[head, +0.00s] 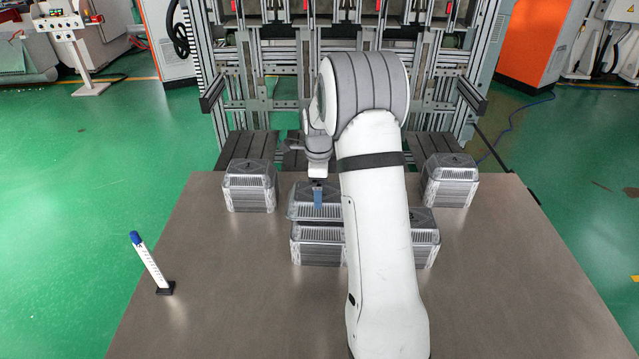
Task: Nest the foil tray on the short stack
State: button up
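A silver foil tray (300,211) is in the middle of the table, left of my white arm. My gripper (318,194) points down at it, with a blue finger in front of its near wall. The other finger is hidden, so I cannot tell whether it grips the tray. Just in front and below is a low stack of foil trays (318,250). The tray appears slightly above and behind this stack; I cannot tell whether they touch. Another stack (426,246) shows right of my arm, partly hidden by it.
Taller foil stacks stand at the back left (249,190) and back right (450,185) of the brown table (230,310). A white post with a blue top (149,262) stands at the left. The front left is clear. A metal frame (270,80) rises behind.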

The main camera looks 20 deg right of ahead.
jog(key=f, duration=0.1)
jog(key=f+b, duration=0.1)
jog(key=shift+d+f, duration=0.3)
jog(key=shift+f+b, duration=1.75)
jog(key=shift+f, duration=0.9)
jog(key=o, duration=0.7)
jog(key=shift+r, duration=0.15)
notch_tip(320, 180, up, 8)
jog(key=shift+f+p, duration=0.25)
jog(key=shift+p, duration=0.15)
